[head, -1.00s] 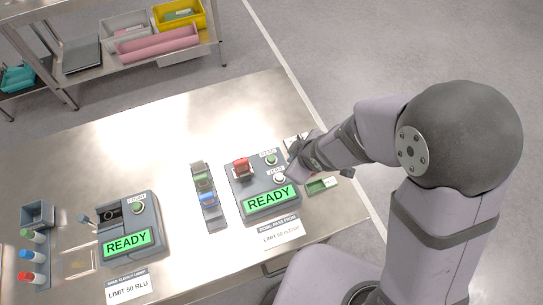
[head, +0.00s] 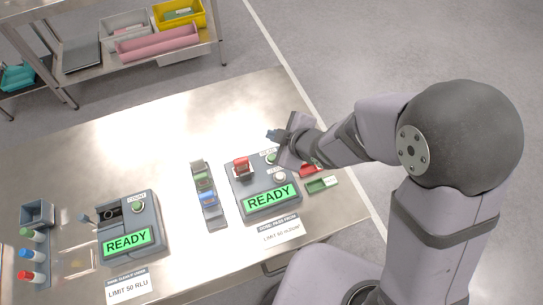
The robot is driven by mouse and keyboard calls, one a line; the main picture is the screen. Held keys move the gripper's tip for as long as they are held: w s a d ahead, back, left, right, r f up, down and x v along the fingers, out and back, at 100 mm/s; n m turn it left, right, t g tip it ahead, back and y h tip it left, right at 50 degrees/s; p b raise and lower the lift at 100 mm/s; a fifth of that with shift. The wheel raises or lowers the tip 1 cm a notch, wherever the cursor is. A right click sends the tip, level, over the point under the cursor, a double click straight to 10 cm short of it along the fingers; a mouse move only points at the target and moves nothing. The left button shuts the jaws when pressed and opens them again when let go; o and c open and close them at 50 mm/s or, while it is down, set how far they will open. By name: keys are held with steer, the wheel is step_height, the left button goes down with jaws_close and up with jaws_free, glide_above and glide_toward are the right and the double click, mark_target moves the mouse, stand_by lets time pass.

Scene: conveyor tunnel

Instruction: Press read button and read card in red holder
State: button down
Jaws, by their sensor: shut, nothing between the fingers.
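The right-hand reader (head: 267,212) has a green display saying READY. On its top are a red block (head: 242,168), a green button (head: 271,157) and a whitish button (head: 279,177). The button labels are too small or covered to read surely. A red holder (head: 311,171) lies on the table right of the reader, partly hidden by my arm. A green holder (head: 322,185) lies just in front of it. My gripper (head: 274,135) is shut and empty, beyond the green button at the reader's back right corner. Whether it touches anything cannot be told.
A second reader (head: 128,225) showing READY stands at the left, beside a rack of capped vials (head: 32,250). A narrow rack with coloured pieces (head: 207,200) stands between the readers. Limit cards lie in front. The table's back is clear.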

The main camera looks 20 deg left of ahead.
mark_target(274, 156)
steer(key=shift+f+b, duration=3.85)
steer(key=shift+f, duration=0.5)
steer(key=shift+f, duration=0.2)
steer(key=shift+f+b, duration=0.25)
steer(key=shift+b, duration=0.2)
steer(key=shift+f+b, duration=0.55)
steer(key=shift+f, duration=0.05)
steer(key=shift+r, duration=0.2)
steer(key=shift+r+p, duration=0.85)
steer(key=shift+p, duration=0.1)
steer(key=shift+r+p, duration=2.25)
steer(key=shift+r, duration=0.25)
